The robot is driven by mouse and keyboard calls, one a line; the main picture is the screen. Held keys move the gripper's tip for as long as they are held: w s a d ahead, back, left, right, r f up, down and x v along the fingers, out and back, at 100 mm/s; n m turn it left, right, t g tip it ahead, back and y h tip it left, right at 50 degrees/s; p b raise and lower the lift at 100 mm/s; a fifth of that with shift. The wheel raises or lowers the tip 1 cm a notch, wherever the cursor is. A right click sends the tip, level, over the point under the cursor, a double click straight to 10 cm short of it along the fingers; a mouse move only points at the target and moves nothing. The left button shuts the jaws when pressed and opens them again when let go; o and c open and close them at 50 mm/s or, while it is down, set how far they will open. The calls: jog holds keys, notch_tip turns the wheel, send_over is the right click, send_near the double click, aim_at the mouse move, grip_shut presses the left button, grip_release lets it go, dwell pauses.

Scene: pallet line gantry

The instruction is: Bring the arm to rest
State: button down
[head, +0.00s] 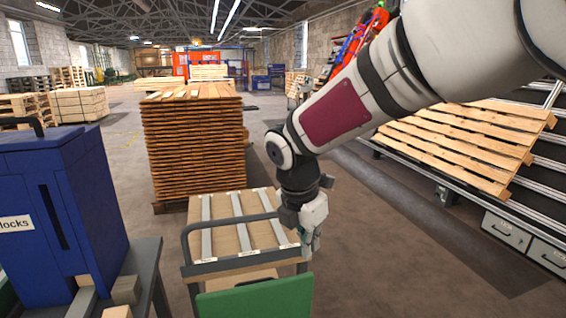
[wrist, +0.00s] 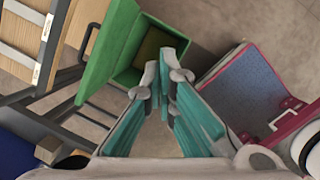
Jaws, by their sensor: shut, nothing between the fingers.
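My arm reaches in from the upper right of the head view and bends down to my gripper (head: 311,248), which hangs by the right side of a cart. In the wrist view my gripper (wrist: 165,75) shows its teal-padded fingers with the tips together and nothing held. A green bin (head: 258,300) stands at the bottom of the head view, close to the gripper. The bin also shows in the wrist view (wrist: 108,50), with its open inside beyond the fingertips.
A blue box (head: 85,200) and wooden blocks (head: 126,290) are at left. Stacked boards (head: 195,145) stand behind. A pallet (head: 460,140) leans right. A pink-rimmed blue-grey panel (wrist: 245,90) is near the fingers.

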jog(key=s+d+r+m+p, duration=0.1)
jog(key=s+d+r+m, duration=0.2)
jog(key=s+m, duration=0.6)
jog(key=s+d+r+m+t+y+p, duration=0.1)
jog(key=s+d+r+m, duration=0.2)
jog(key=s+d+m, duration=0.3)
jog(key=s+d+r+m+p, duration=0.1)
jog(key=s+d+r+m, duration=0.2)
jog(key=s+m, duration=0.8)
jog(key=shift+s+d+r+m+t+y, duration=0.3)
jog(key=shift+s+d+m+t+y, duration=0.1)
jog(key=shift+s+d, duration=0.7)
